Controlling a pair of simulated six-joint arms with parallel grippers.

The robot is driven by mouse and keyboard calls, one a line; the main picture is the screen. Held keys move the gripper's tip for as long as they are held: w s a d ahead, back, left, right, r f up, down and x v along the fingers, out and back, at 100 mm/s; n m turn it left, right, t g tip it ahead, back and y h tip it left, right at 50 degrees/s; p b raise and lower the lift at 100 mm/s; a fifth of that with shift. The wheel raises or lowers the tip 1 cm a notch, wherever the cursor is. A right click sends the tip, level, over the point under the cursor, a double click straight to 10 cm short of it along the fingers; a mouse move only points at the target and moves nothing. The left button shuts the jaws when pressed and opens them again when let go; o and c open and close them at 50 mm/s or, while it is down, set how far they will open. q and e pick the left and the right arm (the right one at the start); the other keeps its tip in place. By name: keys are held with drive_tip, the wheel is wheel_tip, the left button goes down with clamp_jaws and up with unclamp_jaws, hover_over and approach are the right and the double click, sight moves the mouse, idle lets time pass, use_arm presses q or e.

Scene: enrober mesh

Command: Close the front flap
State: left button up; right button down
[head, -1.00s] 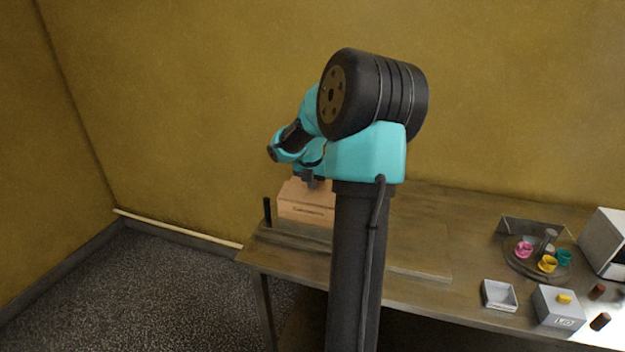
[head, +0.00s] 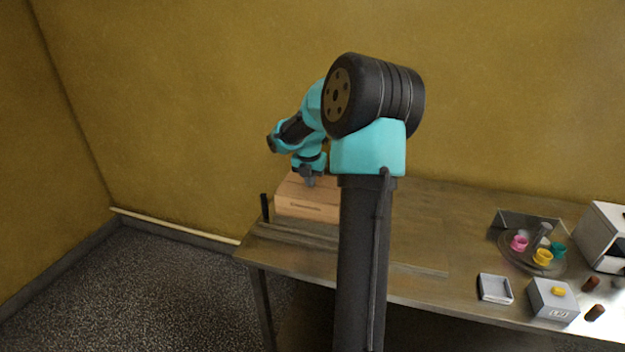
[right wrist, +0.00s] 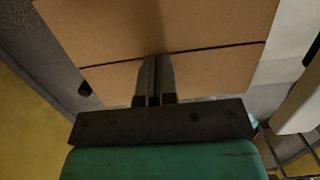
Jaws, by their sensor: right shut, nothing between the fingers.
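A brown cardboard box (head: 306,207) stands at the left end of the table, partly hidden behind my arm's column. In the right wrist view its cardboard top (right wrist: 215,30) fills the upper middle, with a dark seam running across it. My right gripper (head: 310,182) is shut and empty, pointing down at the top of the box. In the right wrist view its closed fingertips (right wrist: 154,62) overlap the cardboard near the seam. I cannot tell whether they touch it. My left gripper is not in view.
A black post (head: 265,207) stands left of the box. Farther right on the table (head: 420,225) are a round tray (head: 515,259) with coloured cups, a white dish (head: 495,289), a grey box (head: 553,300) and a white appliance (head: 603,236). The table between is largely clear.

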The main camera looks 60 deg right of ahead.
drive_tip(key=shift+r, duration=0.15)
drive_tip(key=shift+r, duration=0.65)
wheel_tip(320, 180, up, 14)
idle(0.7)
idle(0.3)
